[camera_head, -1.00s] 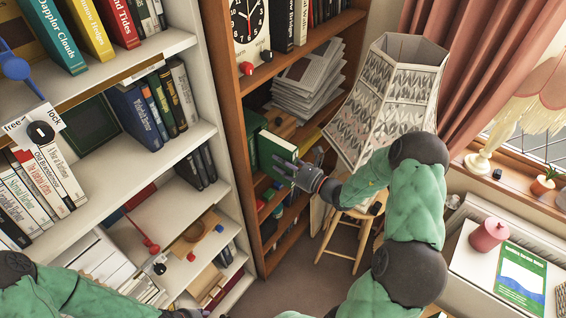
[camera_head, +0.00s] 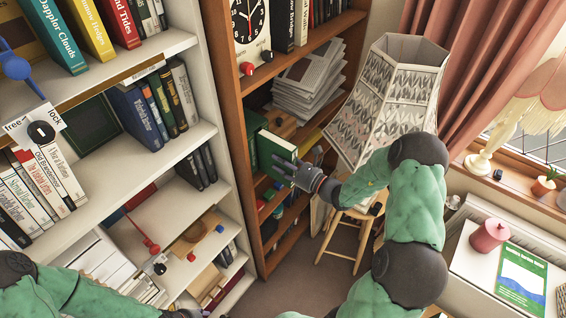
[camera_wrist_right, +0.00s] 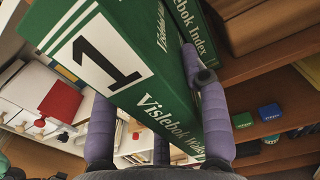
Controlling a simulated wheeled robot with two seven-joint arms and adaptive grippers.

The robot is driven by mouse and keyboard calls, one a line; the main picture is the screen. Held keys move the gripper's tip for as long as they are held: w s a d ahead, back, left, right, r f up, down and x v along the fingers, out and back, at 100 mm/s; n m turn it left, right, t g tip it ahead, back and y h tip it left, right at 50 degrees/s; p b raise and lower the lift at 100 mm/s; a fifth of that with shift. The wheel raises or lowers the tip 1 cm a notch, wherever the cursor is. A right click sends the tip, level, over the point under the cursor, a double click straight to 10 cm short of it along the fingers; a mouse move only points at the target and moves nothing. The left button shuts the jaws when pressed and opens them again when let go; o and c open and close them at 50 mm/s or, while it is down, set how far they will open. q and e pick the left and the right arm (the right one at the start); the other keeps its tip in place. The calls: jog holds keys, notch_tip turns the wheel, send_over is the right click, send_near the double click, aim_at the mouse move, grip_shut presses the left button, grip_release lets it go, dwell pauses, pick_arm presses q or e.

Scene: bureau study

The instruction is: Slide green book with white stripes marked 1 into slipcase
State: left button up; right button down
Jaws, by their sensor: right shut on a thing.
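The green book with white stripes marked 1 (camera_head: 277,150) is at the wooden bookcase. I cannot make out the slipcase's edges. My left gripper (camera_head: 187,314) is at the bottom edge, mostly cut off.
A stack of papers (camera_head: 308,82) lies on the shelf above. A tall patterned lampshade (camera_head: 392,95) stands on a wooden stool (camera_head: 345,225) close to my right arm. A white bookcase (camera_head: 150,195) is at left.

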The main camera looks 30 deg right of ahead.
aim_at(259, 149)
jog(key=shift+b+x, duration=0.9)
jog(key=shift+x, duration=3.05)
dwell(0.8)
jog(key=shift+r, duration=0.1)
jog(key=c, duration=0.7)
grip_release()
jog(key=shift+o, duration=0.7)
jog(key=o, duration=0.5)
jog(key=shift+p+v, duration=0.6)
jog(key=shift+v, duration=4.45)
